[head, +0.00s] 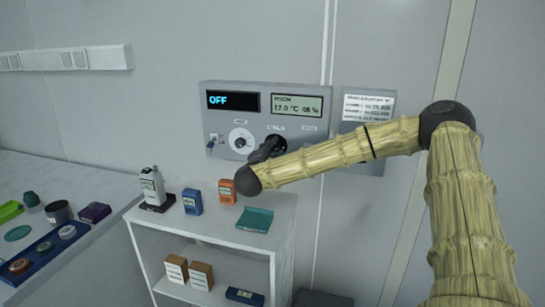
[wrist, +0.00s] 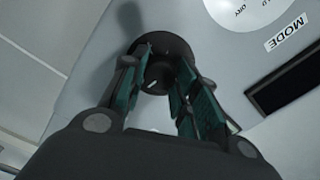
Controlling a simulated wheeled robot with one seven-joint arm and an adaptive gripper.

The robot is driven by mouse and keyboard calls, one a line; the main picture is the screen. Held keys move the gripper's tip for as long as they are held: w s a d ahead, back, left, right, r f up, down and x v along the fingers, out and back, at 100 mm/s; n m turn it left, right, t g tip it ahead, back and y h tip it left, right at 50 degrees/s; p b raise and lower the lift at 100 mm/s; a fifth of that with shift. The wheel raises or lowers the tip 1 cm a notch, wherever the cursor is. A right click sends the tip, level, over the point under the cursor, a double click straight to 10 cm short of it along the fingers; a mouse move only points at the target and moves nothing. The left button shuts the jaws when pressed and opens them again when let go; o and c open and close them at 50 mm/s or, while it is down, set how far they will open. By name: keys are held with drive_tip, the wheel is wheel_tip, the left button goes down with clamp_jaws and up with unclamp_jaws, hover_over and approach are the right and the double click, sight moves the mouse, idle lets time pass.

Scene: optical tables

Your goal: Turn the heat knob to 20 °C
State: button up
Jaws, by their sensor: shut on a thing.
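A grey control panel (head: 215,119) is on the wall. Its left display (head: 232,101) reads OFF, and its right display (head: 297,104) shows a room reading of about 17.0 °C. My gripper (head: 272,148) is at the panel, right of the white mode dial (head: 239,137). In the wrist view its two teal-padded fingers are closed on either side of a round black knob (wrist: 160,74) with a pale pointer mark. In the head view my gripper mostly hides this knob. The knob's label and scale are too small or hidden to read.
A small switch (head: 212,141) is at the panel's left, and a notice (head: 368,107) hangs to its right. Below stands a white shelf (head: 205,231) with an orange device (head: 227,191), a blue device (head: 192,202) and a teal tray (head: 255,220). A table with several items is at left.

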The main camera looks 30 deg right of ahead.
drive_tip(key=shift+f, duration=0.15)
idle(0.4)
drive_tip(key=o, duration=1)
drive_tip(key=shift+o, duration=0.2)
drive_tip(key=shift+s, duration=0.1)
drive_tip(key=v, duration=1.1)
drive_tip(key=shift+s+a, duration=0.3)
